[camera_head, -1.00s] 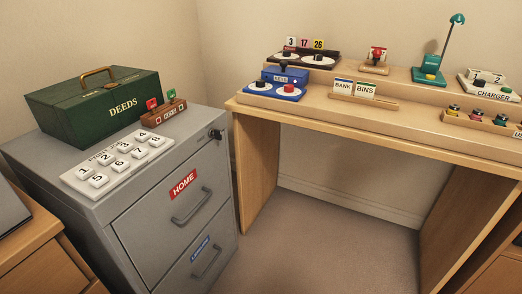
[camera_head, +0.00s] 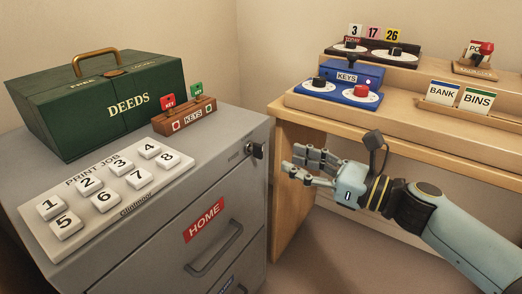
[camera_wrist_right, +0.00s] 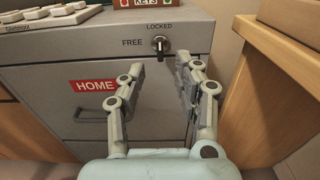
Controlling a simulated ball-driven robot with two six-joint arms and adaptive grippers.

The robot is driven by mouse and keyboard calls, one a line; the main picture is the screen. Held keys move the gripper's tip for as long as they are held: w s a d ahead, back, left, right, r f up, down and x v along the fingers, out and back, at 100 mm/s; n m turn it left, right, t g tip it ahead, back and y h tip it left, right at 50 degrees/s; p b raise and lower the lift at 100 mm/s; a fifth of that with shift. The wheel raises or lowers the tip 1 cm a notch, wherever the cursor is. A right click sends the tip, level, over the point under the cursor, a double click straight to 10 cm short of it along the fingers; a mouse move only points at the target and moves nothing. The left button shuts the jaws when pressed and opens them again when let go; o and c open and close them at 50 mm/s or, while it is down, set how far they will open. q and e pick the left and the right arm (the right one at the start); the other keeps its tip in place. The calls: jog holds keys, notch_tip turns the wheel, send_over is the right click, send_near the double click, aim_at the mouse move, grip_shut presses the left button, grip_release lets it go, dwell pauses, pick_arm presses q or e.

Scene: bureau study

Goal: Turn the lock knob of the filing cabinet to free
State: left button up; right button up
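The grey filing cabinet (camera_head: 150,245) stands at the left in the head view. Its lock knob (camera_head: 255,150) is on the front face near the top right corner. In the right wrist view the lock knob (camera_wrist_right: 160,45) sits on a round plate, with FREE printed at its left and LOCKED above; its handle appears upright, near LOCKED. My right gripper (camera_head: 305,170) is to the right of the knob in the head view, apart from it. Its fingers (camera_wrist_right: 160,75) are open and empty, below the knob in the wrist view. My left gripper is out of view.
A green DEEDS box (camera_head: 110,105), a keys rack (camera_head: 185,118) and a numbered button panel (camera_head: 105,190) are on the cabinet top. The wooden desk (camera_head: 295,125) stands close at the right, bearing a blue KEYS unit (camera_head: 340,97). A red HOME label (camera_head: 204,220) marks the upper drawer.

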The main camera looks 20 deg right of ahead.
aim_at(262, 149)
jog(key=x, duration=0.8)
jog(key=shift+w+a, duration=0.1)
jog(key=shift+c, duration=0.4)
grip_shut()
